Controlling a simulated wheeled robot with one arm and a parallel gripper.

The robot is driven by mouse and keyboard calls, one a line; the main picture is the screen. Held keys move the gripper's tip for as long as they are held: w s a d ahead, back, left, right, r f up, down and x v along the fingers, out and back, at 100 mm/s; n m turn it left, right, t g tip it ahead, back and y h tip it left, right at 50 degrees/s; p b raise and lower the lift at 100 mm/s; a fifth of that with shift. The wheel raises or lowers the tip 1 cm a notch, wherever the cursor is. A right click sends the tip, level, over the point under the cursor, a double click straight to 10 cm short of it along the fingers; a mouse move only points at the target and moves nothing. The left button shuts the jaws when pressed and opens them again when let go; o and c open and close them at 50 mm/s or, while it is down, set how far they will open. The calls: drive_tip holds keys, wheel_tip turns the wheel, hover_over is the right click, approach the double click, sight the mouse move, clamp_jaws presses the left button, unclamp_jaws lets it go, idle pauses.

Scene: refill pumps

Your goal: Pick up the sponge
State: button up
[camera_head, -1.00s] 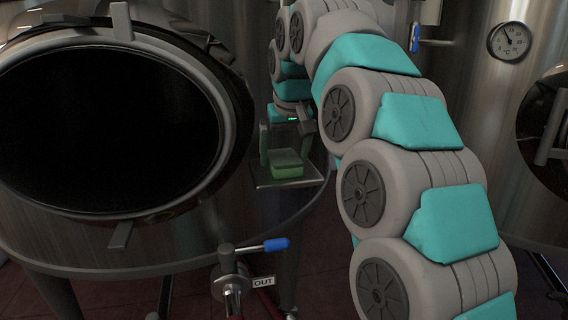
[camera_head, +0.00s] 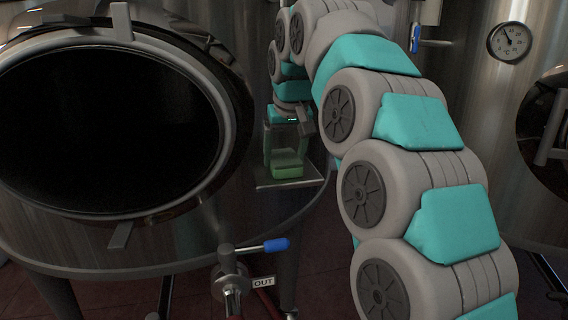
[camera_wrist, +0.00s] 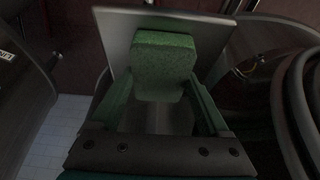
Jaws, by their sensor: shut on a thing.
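A green sponge (camera_head: 287,168) sits at a small metal shelf (camera_head: 296,182) on the side of the steel tank. My gripper (camera_head: 286,162) points down over the shelf from the end of my arm, its fingers on either side of the sponge. In the wrist view the sponge (camera_wrist: 163,60) is between the two green fingertips, with the shelf (camera_wrist: 120,32) behind it. My gripper (camera_wrist: 160,85) is shut on the sponge. I cannot tell whether the sponge still touches the shelf.
The tank's large round dark opening (camera_head: 110,130) with a metal rim is left of the shelf. A valve with a blue handle (camera_head: 276,245) and an OUT label (camera_head: 263,282) sticks out below. A dial gauge (camera_head: 509,41) is on the tank at right.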

sight(282, 153)
drive_tip(key=shift+r, duration=0.1)
drive_tip(key=shift+r, duration=1.95)
drive_tip(key=s+d, duration=0.2)
drive_tip(key=s, duration=0.2)
drive_tip(key=s+d+r+b, duration=0.1)
drive_tip(key=s+d, duration=0.2)
drive_tip(key=s, duration=0.2)
drive_tip(key=s+d+b, duration=0.1)
drive_tip(key=s+d, duration=0.2)
drive_tip(key=s, duration=0.1)
drive_tip(key=shift+s+d+r, duration=0.15)
drive_tip(key=shift+s+r, duration=0.1)
drive_tip(key=shift+s, duration=0.15)
